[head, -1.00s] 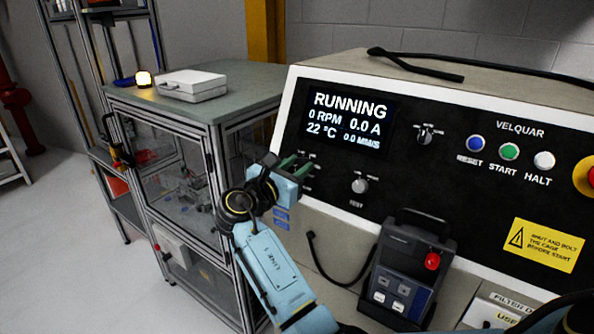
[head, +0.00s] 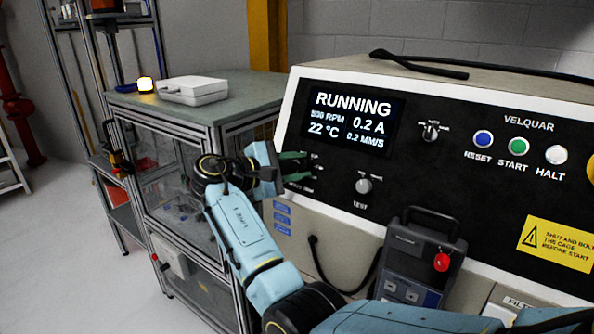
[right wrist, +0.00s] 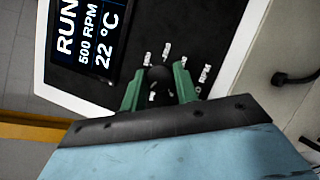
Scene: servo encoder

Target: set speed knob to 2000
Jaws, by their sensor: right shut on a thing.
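The dark speed knob (right wrist: 158,78) is on the black control panel, with labels around it and a partly hidden "RPM" label beside it. My right gripper (right wrist: 158,84) has its green fingers on either side of the knob, shut on it. In the head view my right gripper (head: 298,167) is at the panel's lower left and hides the knob. The display (head: 352,118) reads RUNNING, 500 RPM, 0.2 A, 22 °C and 0.2 MM/S. The exact mark the knob points at cannot be made out. My left gripper is not in view.
A test knob (head: 363,186) and a selector (head: 430,132) are right of my gripper. Blue reset (head: 483,139), green start (head: 519,146) and white halt (head: 556,154) buttons are farther right. A handheld pendant (head: 415,260) stands below the panel. A glazed cage (head: 190,130) stands left.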

